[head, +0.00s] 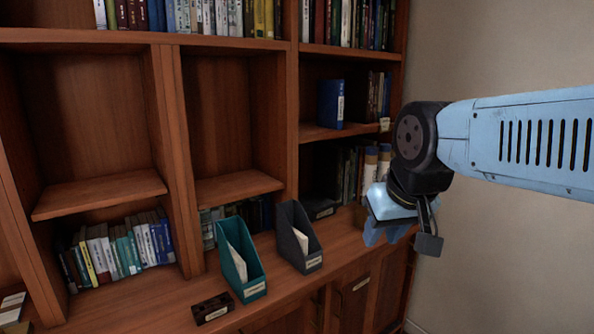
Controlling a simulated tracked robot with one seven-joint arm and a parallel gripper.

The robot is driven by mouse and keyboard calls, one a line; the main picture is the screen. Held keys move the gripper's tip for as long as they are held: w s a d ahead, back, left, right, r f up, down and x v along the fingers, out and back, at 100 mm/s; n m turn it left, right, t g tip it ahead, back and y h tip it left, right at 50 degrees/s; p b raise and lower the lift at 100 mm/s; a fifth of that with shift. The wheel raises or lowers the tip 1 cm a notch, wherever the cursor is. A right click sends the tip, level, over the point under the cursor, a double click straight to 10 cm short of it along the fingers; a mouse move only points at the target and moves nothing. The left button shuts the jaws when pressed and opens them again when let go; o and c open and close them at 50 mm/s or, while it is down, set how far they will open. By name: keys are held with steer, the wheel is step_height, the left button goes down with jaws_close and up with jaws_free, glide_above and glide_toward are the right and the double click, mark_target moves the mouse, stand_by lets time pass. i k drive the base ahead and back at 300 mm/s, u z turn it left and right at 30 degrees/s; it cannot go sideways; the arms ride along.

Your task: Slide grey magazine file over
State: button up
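The grey magazine file (300,238) stands upright on the wooden ledge in front of the bookcase, with white paper inside and a label on its front. A teal magazine file (239,261) stands just to its left, also holding white paper. My gripper (385,236) hangs to the right of the grey file, apart from it in the picture, and points down. Its fingers show only partly, and I cannot tell whether they are open or shut.
A small dark labelled box (212,308) lies on the ledge (165,300) at the front, left of the teal file. Rows of books (118,248) fill the lower shelf behind. A blue binder (331,103) stands on the right shelf.

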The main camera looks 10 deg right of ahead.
mark_target(298, 243)
steer(key=u, duration=0.15)
steer(key=i, duration=0.9)
steer(key=z, duration=0.05)
